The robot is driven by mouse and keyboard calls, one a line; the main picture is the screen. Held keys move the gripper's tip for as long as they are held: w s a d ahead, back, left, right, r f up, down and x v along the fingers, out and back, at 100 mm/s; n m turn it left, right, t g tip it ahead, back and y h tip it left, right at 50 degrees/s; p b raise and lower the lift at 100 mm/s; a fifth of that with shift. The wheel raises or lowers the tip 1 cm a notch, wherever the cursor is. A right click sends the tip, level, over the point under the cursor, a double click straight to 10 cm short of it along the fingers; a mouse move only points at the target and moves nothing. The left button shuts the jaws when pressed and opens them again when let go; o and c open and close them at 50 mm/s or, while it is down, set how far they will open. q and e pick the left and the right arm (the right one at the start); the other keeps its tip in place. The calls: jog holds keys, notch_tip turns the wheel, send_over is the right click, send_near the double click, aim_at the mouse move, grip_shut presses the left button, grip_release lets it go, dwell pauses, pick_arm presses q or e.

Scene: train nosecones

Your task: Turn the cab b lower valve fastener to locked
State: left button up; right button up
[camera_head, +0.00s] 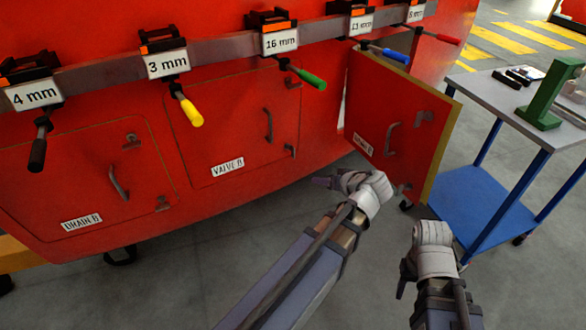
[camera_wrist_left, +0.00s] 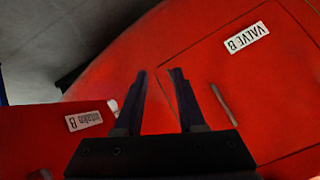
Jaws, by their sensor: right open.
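The red VALVE B hatch (camera_head: 228,125) is shut in the cab's side. Its lower fastener (camera_head: 290,151) is a small dark part near the hatch's lower right corner; I cannot read its setting. My left gripper (camera_head: 322,182) is to the right of and below this fastener, apart from it. In the left wrist view its two fingers (camera_wrist_left: 160,75) are spread with nothing between them, over the red panel. The fastener is not clear there and may be behind a finger. My right gripper (camera_head: 403,282) is open and empty, lower right over the floor.
An open red door (camera_head: 405,115) swings out right of my left gripper. A blue cart (camera_head: 480,200) stands beyond it. Tools with coloured handles, such as the green one (camera_head: 308,79), hang on the rail above. The DRAIN B hatch (camera_head: 75,180) is at left.

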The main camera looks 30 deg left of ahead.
aim_at(294, 151)
pick_arm(q)
jog(key=w+a+f+n+t+y+b, duration=0.1)
jog(key=w+a+y+b, duration=0.1)
jog(key=w+a+b, duration=0.2)
jog(key=w+a+f+n+t+y+b, duration=0.1)
jog(key=w+a+n+y+b, duration=0.1)
jog(key=a+b, duration=0.3)
jog(key=w+a+f+n+t+y+b, duration=0.1)
jog(key=w+a+n+t+y+b, duration=0.1)
jog(key=w+a+b, duration=0.3)
jog(key=shift+w+a+f, duration=0.1)
jog(key=shift+w+a, duration=0.05)
jog(key=shift+a, duration=0.7)
jog(key=shift+w+a+f, duration=0.1)
jog(key=shift+w+a, duration=0.05)
jog(key=shift+a, duration=0.7)
grip_shut()
